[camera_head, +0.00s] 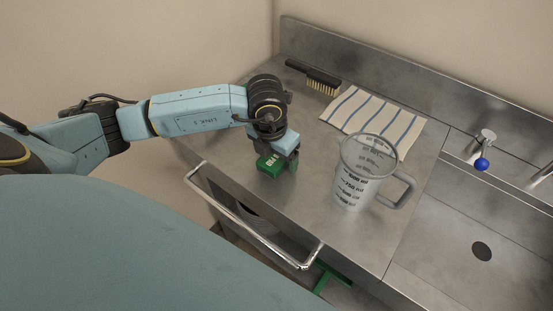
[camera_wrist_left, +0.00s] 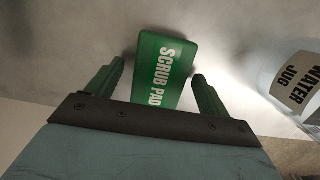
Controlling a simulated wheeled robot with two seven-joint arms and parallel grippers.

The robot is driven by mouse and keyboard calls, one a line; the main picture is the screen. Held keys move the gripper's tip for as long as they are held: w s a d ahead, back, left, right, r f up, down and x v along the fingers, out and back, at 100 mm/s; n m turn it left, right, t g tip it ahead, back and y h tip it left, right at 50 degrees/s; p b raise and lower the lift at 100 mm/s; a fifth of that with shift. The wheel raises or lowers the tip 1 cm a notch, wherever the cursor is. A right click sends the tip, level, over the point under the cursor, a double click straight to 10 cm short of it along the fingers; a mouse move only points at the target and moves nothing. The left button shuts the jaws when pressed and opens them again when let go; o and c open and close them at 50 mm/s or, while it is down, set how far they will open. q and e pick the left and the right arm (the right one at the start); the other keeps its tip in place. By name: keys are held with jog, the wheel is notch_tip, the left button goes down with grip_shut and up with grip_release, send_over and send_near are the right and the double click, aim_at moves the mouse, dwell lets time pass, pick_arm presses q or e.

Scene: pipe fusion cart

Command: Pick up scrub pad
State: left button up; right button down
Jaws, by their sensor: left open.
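The green scrub pad (camera_head: 268,166) lies on the steel counter near its front left edge. In the left wrist view the scrub pad (camera_wrist_left: 165,70) shows white lettering and sits between the two green fingers. My left gripper (camera_head: 284,162) is right over the pad from above in the head view, partly covering it. I cannot tell how far the fingertips are above the counter. My right gripper is not in view.
A clear measuring jug (camera_head: 352,185) stands to the right of the pad. A striped towel (camera_head: 375,118) and a black brush (camera_head: 313,73) lie behind. A sink (camera_head: 490,225) is at the right. A metal rail (camera_head: 250,225) runs along the front edge.

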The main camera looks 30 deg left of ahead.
aim_at(276, 157)
pick_arm(q)
jog(key=shift+f, duration=0.15)
jog(key=c, duration=1.1)
jog(key=shift+r+p, duration=0.35)
jog(key=shift+r, duration=0.2)
jog(key=shift+c, duration=0.2)
notch_tip(276, 157, up, 10)
jog(key=shift+f, duration=0.25)
